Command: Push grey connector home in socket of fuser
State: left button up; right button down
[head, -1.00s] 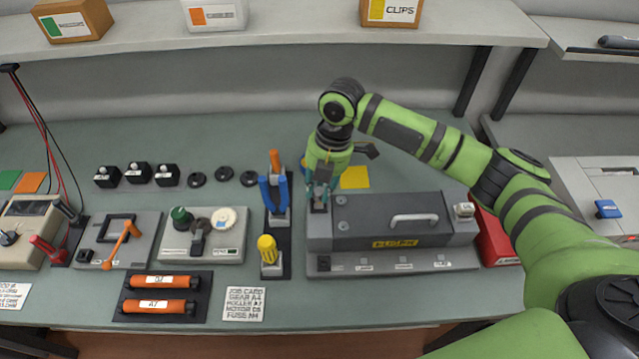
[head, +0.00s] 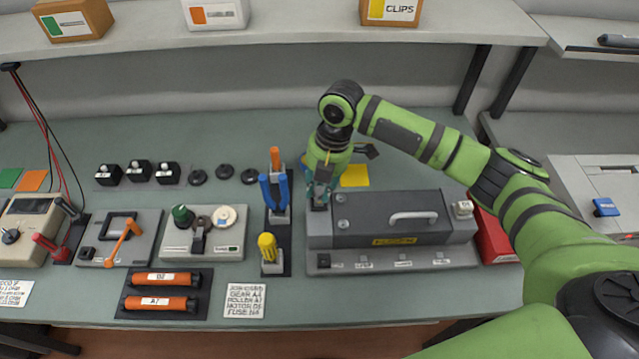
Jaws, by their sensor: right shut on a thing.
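The fuser (head: 385,222) is a dark grey box with a light handle, lying on a grey base plate toward the right of the bench. My right gripper (head: 320,196) points down at the fuser's left end. It is shut on a small grey connector (head: 319,206), mostly hidden between its fingers. The connector is at the left end of the fuser; whether it is seated in the socket cannot be told, as the socket is hidden. My left gripper is not in view.
Left of the fuser stands a tool rack (head: 277,225) with blue pliers and screwdrivers. A red box (head: 495,240) sits right of the fuser. Orange rollers (head: 160,291) lie at the front left. A yellow pad (head: 355,176) lies behind the fuser.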

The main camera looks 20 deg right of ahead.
jog(key=shift+f+b, duration=0.35)
jog(key=shift+f, duration=0.55)
dwell(0.7)
jog(key=c, duration=0.9)
grip_release()
jog(key=shift+c, duration=0.2)
jog(key=shift+r, duration=0.25)
notch_tip(320, 180, up, 12)
jog(key=d, duration=0.2)
jog(key=shift+f, duration=0.25)
jog(key=shift+d+f, duration=0.1)
